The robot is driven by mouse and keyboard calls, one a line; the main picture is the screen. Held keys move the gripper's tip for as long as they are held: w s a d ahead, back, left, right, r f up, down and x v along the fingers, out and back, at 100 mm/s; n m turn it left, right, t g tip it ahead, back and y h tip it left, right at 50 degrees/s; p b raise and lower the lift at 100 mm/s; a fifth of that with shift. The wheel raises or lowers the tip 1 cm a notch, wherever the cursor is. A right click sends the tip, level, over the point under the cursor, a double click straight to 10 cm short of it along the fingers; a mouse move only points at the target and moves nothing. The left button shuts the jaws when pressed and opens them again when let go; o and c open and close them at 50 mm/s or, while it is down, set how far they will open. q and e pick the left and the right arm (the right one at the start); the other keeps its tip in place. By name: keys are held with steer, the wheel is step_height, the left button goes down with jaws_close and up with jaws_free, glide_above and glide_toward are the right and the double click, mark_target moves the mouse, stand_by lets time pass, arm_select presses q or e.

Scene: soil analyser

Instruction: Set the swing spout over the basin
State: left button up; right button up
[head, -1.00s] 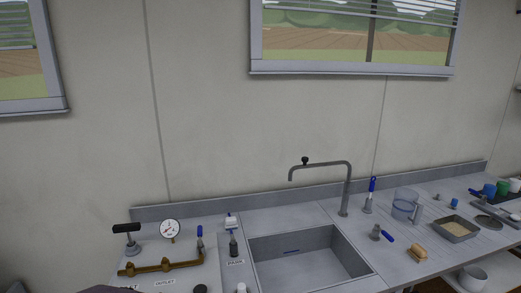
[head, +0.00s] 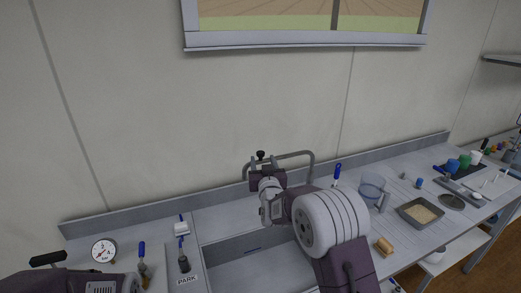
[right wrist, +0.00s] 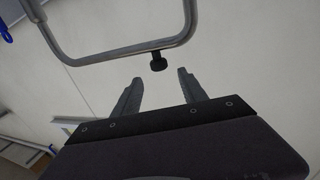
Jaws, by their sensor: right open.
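The grey swing spout (head: 295,154) rises behind the basin, and its arm runs left to a down-turned tip. A black knob (head: 261,155) stands on the arm near the tip; it also shows in the right wrist view (right wrist: 158,62). I cannot tell whether the tip is over the basin. The sunken basin (head: 225,272) is partly hidden by my right arm. My right gripper (head: 262,172) is just short of the knob, open and empty. In the right wrist view its fingers (right wrist: 160,77) point at the knob, apart from it.
To the right are a blue-handled brush (head: 337,174), a clear jug (head: 371,188), a sponge (head: 385,246) and a soil tray (head: 420,212). The wall is close behind.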

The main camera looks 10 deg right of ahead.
mark_target(261, 155)
steer(key=w, duration=0.3)
steer(key=w+p, duration=0.1)
steer(key=w, duration=0.2)
steer(key=shift+d+f+p, duration=0.15)
steer(key=shift+d+p, duration=0.05)
steer(key=shift+p, duration=0.1)
steer(key=shift+w+d, duration=0.1)
steer(key=shift+w, duration=0.3)
steer(key=c, duration=0.5)
jaws_close()
